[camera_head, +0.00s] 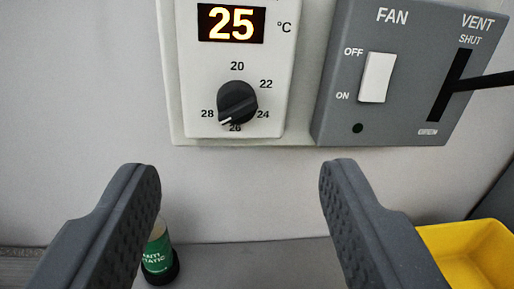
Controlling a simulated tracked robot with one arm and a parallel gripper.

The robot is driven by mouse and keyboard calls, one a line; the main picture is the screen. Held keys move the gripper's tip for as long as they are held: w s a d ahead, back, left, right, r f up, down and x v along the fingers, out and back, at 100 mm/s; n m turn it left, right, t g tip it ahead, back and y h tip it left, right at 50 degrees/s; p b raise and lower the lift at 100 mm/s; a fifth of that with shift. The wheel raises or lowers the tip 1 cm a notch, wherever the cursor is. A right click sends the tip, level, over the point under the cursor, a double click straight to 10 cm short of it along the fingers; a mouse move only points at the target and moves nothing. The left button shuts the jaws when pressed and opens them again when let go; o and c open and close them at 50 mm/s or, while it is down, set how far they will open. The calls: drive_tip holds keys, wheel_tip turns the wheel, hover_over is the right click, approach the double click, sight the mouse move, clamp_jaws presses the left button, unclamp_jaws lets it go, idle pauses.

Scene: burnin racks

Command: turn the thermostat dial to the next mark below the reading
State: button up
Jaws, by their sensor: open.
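The thermostat (188,60) is a pale panel on the wall at the top middle. Its display (231,24) reads 25 °C in lit digits. Below it is a black round dial (237,98) with marks 20, 22, 24, 26 and 28 around it. The dial's white pointer line points to the lower left, between the 26 and 28 marks. The 26 is partly covered by the dial's lower edge. My gripper (240,167) is open and empty. Its two dark ribbed fingers stand wide apart, below the dial in the picture and not touching it.
A grey panel (415,90) to the right holds a white FAN switch (376,77) and a VENT slot with a black lever (482,82) sticking out right. A green-labelled bottle (158,252) stands behind my left finger. A yellow bin (468,245) is at lower right.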

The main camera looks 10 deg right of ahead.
sight(238, 117)
drive_tip(key=shift+y, duration=0.8)
drive_tip(key=w+f+p, duration=0.1)
drive_tip(key=w, duration=0.3)
drive_tip(key=w+f+p, duration=0.1)
drive_tip(key=w, duration=0.3)
drive_tip(key=w+f+p, duration=0.1)
drive_tip(key=w, duration=0.3)
drive_tip(key=shift+w+d+f, duration=0.15)
drive_tip(key=shift+d, duration=0.05)
drive_tip(key=shift+w+p, duration=0.3)
drive_tip(key=shift+w, duration=0.2)
